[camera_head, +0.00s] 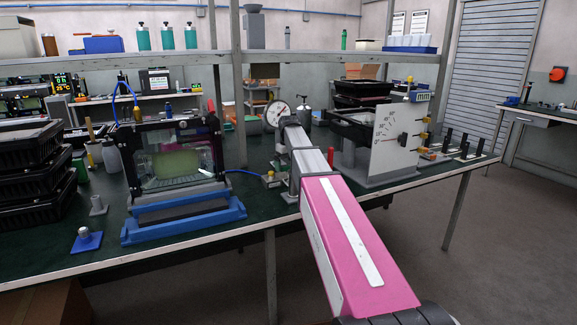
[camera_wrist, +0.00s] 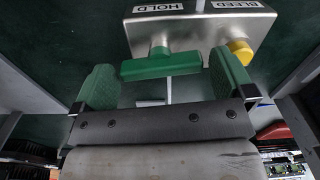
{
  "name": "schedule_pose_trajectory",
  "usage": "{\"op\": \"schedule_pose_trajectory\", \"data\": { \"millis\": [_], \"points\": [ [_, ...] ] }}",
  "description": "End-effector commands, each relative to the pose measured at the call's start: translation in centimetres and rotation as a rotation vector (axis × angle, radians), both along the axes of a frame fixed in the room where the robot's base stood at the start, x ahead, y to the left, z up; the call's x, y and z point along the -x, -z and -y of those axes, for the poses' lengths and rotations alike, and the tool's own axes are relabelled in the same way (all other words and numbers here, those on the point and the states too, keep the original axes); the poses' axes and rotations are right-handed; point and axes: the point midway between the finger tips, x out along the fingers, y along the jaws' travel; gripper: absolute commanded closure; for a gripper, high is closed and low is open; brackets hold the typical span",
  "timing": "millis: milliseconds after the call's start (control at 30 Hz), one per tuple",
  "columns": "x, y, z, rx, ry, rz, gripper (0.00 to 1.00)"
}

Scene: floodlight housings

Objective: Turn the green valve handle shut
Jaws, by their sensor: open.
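The green valve handle (camera_wrist: 160,66) is a bar lying crosswise in the wrist view, on a metal valve block (camera_wrist: 197,35). The block has labels reading HOLD and BLEED, upside down here, and a yellow knob (camera_wrist: 240,51) to the right of the handle. My gripper (camera_wrist: 165,84) is open, with one green-padded finger to each side of the handle, slightly nearer the camera; I cannot tell whether either touches it. In the head view the block (camera_head: 272,180) shows partly beside my pink arm, which hides the handle and the fingers.
A blue hose (camera_head: 240,172) runs left from the block towards a clear chamber (camera_head: 172,165) on a blue base. A round gauge (camera_head: 278,113) stands behind my arm. A white scale board (camera_head: 395,140) stands to the right. The bench's front edge is mostly bare.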

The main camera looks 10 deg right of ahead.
Motion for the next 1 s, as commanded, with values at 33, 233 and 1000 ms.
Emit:
{"op": "schedule_pose_trajectory", "data": {
  "millis": [33,233,1000],
  "points": [
    [0.0,-0.3,0.0,0.000,0.000,0.001,0.00],
    [-0.1,-3.0,0.0,0.000,0.000,0.002,0.00],
    [0.0,-10.7,0.0,0.000,0.000,0.000,0.00]
  ]
}}
